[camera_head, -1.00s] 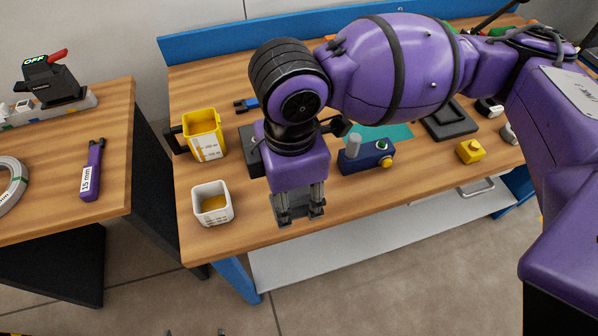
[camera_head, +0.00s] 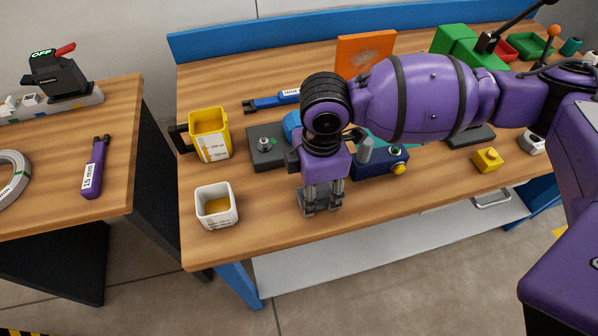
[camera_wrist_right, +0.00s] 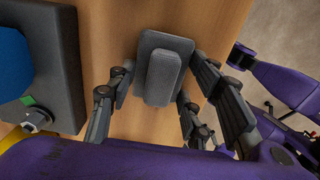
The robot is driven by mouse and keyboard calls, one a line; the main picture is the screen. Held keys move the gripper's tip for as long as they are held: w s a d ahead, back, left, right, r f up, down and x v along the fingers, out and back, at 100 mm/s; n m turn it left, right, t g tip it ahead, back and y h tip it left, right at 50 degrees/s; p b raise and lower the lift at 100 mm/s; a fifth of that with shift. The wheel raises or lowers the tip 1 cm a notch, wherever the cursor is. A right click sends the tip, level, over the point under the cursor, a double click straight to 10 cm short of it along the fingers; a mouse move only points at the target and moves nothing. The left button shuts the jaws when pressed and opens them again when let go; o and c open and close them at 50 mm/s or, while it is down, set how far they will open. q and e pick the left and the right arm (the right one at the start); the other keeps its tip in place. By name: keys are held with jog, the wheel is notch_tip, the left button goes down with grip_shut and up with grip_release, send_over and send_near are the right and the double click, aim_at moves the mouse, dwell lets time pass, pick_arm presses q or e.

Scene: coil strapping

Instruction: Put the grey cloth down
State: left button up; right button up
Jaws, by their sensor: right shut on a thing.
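The grey cloth (camera_wrist_right: 163,68) is a small folded pad with a raised middle. It sits between the fingers of my right gripper in the right wrist view, with the wooden table top (camera_wrist_right: 120,30) behind it. In the head view my right gripper (camera_head: 321,208) points down over the front part of the workbench (camera_head: 265,225), shut on the cloth, which shows only as a bit of grey between the fingertips. I cannot tell whether the cloth touches the wood. My left gripper is not in view.
A white cup (camera_head: 216,208) and a yellow container (camera_head: 209,134) stand left of the gripper. A dark block (camera_head: 267,150) is behind it, and a blue device (camera_head: 380,163) with a yellow knob is to its right. Bare wood lies around the gripper at the front.

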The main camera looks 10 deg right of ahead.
aim_at(317, 188)
jog(key=shift+f, duration=0.1)
jog(key=o, duration=1.4)
jog(key=shift+o, duration=0.4)
jog(key=shift+r, duration=0.2)
notch_tip(317, 188, up, 12)
jog(key=p, duration=0.1)
jog(key=shift+s+f, duration=0.1)
jog(key=shift+f, duration=0.05)
